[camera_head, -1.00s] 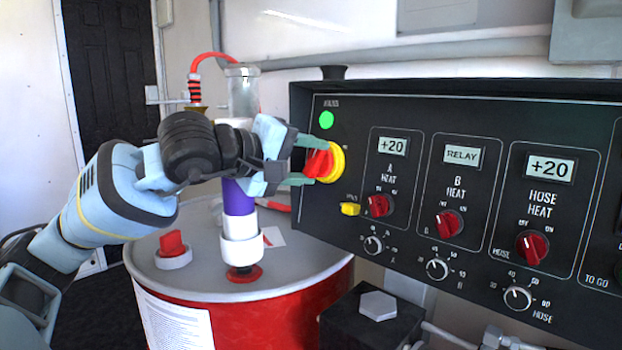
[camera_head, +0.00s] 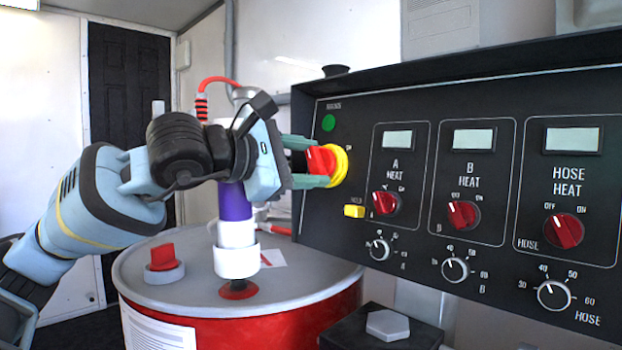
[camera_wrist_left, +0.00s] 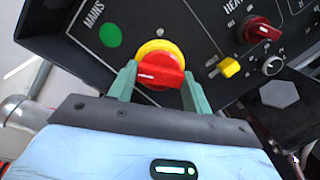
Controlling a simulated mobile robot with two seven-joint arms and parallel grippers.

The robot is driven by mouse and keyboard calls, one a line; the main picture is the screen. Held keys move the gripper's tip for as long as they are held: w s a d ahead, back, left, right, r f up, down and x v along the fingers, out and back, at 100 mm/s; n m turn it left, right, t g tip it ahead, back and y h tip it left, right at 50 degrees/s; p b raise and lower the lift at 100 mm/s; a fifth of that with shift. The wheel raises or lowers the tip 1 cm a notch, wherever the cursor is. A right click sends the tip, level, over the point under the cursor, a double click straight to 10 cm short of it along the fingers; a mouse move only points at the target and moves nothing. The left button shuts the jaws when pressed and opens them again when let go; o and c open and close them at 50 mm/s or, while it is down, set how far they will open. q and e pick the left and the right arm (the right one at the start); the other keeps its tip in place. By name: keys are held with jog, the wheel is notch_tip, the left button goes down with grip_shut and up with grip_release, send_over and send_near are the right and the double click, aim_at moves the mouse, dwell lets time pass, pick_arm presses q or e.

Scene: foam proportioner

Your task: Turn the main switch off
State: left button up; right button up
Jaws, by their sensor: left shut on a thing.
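The main switch is a red knob (camera_head: 320,160) on a round yellow base, at the left end of the black control panel. My left gripper (camera_head: 318,163) is at the switch, with its green fingers on either side of the red knob and shut on it. In the left wrist view the red knob (camera_wrist_left: 160,72) sits between the two fingertips (camera_wrist_left: 158,80), its white mark pointing left. The round green mains lamp (camera_head: 328,122) above the switch looks dark green and unlit. My right gripper is not in view.
The black panel (camera_head: 357,230) carries A, B and hose heat knobs, dials and blank displays. A yellow switch (camera_head: 354,211) sits just below the main switch. A red drum (camera_head: 270,328) with a grey lid stands below my left arm.

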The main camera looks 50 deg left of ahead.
pick_arm(q)
jog(key=shift+f+n+b, duration=0.15)
jog(key=shift+n+b, duration=0.55)
jog(key=shift+n, duration=0.2)
jog(key=shift+n+b, duration=0.3)
jog(key=shift+n, duration=0.2)
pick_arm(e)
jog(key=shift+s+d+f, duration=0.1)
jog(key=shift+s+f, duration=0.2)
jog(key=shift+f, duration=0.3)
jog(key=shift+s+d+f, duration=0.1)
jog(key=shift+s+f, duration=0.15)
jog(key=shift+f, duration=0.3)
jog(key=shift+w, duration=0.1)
pick_arm(q)
jog(key=o, duration=1)
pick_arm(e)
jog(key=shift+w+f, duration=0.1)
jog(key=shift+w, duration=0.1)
pick_arm(q)
jog(key=shift+s, duration=0.1)
